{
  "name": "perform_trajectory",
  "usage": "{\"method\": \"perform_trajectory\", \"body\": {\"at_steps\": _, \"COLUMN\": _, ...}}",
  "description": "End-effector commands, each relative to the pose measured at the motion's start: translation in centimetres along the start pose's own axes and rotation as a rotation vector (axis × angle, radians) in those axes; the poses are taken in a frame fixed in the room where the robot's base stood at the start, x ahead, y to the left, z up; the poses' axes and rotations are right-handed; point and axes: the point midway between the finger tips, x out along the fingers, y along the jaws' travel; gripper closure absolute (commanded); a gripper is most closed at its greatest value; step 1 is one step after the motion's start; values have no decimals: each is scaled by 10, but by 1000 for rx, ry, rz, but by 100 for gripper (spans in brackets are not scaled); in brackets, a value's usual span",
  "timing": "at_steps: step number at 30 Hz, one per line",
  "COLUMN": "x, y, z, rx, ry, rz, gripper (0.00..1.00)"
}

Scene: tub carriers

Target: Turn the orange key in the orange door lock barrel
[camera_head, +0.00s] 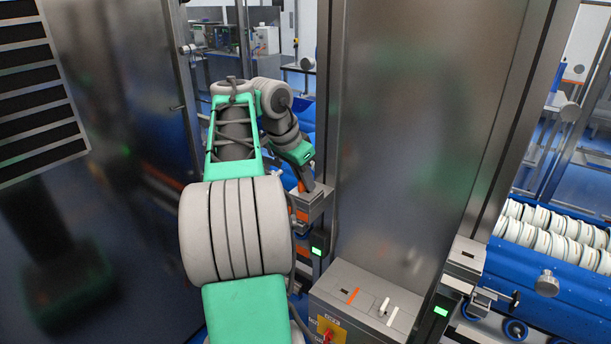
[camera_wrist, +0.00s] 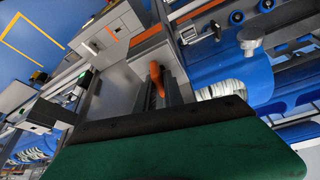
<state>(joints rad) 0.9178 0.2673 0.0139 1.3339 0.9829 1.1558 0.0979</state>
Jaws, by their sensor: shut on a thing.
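The orange key (camera_wrist: 157,78) shows in the wrist view as an upright orange grip at the top of a grey metal lock housing (camera_wrist: 120,80). My gripper (camera_head: 304,187) is at the top of this housing, which in the head view is a small grey box (camera_head: 318,196) on the door post. The gripper is shut on the orange key. In the head view the fingers mostly hide the key. The lock barrel under the key is hidden, and the key's angle in it cannot be told.
A grey control box (camera_head: 338,285) with an orange strip, white pieces and a red-and-yellow switch (camera_head: 328,334) stands in front. A tall steel panel (camera_head: 400,130) rises right of my arm. A blue conveyor (camera_head: 530,305) with white tubs is at the right.

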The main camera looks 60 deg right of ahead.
Motion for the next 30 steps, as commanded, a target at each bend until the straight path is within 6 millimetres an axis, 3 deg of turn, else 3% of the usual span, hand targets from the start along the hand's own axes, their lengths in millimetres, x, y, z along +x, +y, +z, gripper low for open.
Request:
{"method": "perform_trajectory", "body": {"at_steps": 24, "x": 1, "y": 1, "z": 0, "rx": -158, "ry": -1, "rz": -65, "gripper": 100}}
{"method": "perform_trajectory", "body": {"at_steps": 25, "x": 1, "y": 1, "z": 0, "rx": -158, "ry": -1, "rz": -65, "gripper": 87}}
{"method": "perform_trajectory", "body": {"at_steps": 30, "x": 0, "y": 0, "z": 1, "rx": -159, "ry": 0, "rz": -65, "gripper": 73}}
